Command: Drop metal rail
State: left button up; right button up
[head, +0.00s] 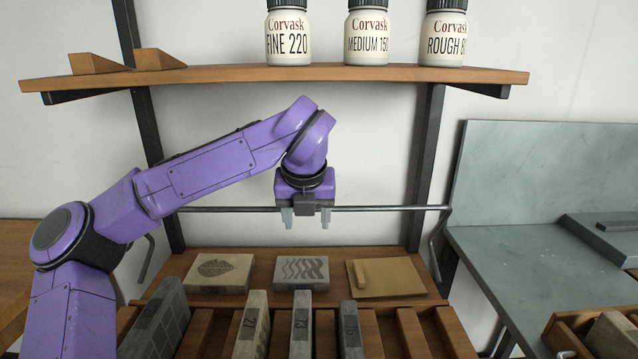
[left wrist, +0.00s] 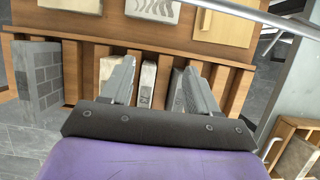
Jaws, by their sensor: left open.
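The metal rail (head: 385,208) is a thin grey bar running level across the rack, with bent ends going down at both sides. Its right part also shows in the left wrist view (left wrist: 262,16), at the top right. My left gripper (head: 306,220) points down, open and empty, above the rack; the gripper body hides the rail's middle in the head view. In the left wrist view, the spread fingers (left wrist: 157,80) are over the slots, and the rail is apart from them. My right gripper is not in view.
Below, a wooden slotted rack (head: 390,330) holds several upright stone blocks. Two carved stones (head: 219,272) (head: 301,272) and a tan board (head: 385,277) lie behind it. Above is a shelf (head: 220,75) with jars (head: 367,38). A grey bench (head: 530,250) stands at right.

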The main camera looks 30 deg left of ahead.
pick_arm(q)
jog(key=w+a+p, duration=0.1)
jog(key=w+a, duration=0.1)
jog(key=w, duration=0.1)
jog(key=w+a+p, duration=0.1)
jog(key=w+a, duration=0.1)
jog(key=w, duration=0.1)
jog(key=w+a+p, duration=0.2)
jog(key=w, duration=0.1)
jog(key=shift+w+a+r, duration=0.15)
jog(key=shift+a+r, duration=0.1)
jog(key=shift+a, duration=0.05)
jog(key=shift+w+a+f, duration=0.1)
jog(key=shift+f, duration=0.55)
